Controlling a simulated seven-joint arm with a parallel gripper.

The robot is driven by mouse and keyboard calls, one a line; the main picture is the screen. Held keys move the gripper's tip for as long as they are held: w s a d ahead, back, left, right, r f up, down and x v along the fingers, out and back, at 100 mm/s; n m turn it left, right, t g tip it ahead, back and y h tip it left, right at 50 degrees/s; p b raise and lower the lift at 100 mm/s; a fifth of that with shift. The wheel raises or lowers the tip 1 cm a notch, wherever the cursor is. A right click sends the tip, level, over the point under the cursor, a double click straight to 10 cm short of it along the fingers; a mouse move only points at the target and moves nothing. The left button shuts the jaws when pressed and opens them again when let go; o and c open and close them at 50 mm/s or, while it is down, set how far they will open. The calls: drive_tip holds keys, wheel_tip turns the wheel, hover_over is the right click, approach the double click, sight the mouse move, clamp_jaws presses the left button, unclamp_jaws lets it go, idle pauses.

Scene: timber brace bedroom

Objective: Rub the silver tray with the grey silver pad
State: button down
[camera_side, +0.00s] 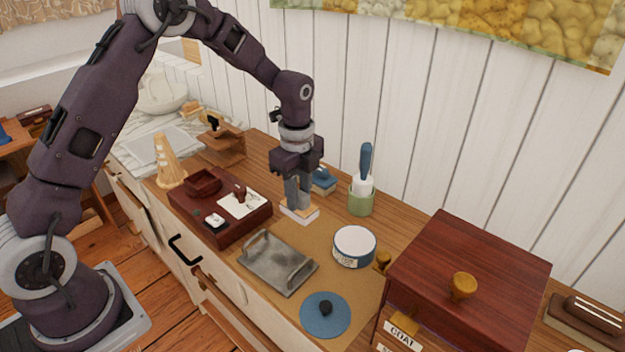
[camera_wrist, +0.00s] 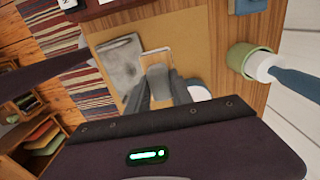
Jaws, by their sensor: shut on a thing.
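The silver tray (camera_side: 277,262) is a dull grey rectangle with raised handles at two ends. It lies flat on a tan mat and also shows in the wrist view (camera_wrist: 118,62). My gripper (camera_side: 299,203) points down behind the tray. Its fingers are closed on the grey silver pad, a small block with a pale wooden edge (camera_side: 301,216); the pad's grey top shows between the fingers in the wrist view (camera_wrist: 157,73). The pad is apart from the tray, at the far edge of the mat; I cannot tell whether it touches the surface.
A dark red box tray (camera_side: 240,232) stands left of the silver tray. A white round tin (camera_side: 354,246) and a blue disc (camera_side: 325,315) lie to the right. A green pot with a brush (camera_side: 361,196) and a blue block (camera_side: 323,181) stand behind. A reddish cabinet (camera_side: 470,270) fills the right.

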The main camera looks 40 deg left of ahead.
drive_tip(key=s, duration=0.5)
drive_tip(key=shift+d+f, duration=0.2)
drive_tip(key=shift+f, duration=1.75)
drive_tip(key=shift+d+f, duration=0.15)
drive_tip(key=shift+f, duration=1.8)
drive_tip(key=shift+s+d+f, duration=0.1)
drive_tip(key=shift+s, duration=0.85)
drive_tip(key=shift+s+d+f, duration=0.1)
drive_tip(key=shift+s, duration=0.85)
drive_tip(key=w, duration=0.4)
drive_tip(key=shift+a, duration=0.2)
wheel_tip(320, 180, up, 8)
drive_tip(key=shift+f, duration=0.2)
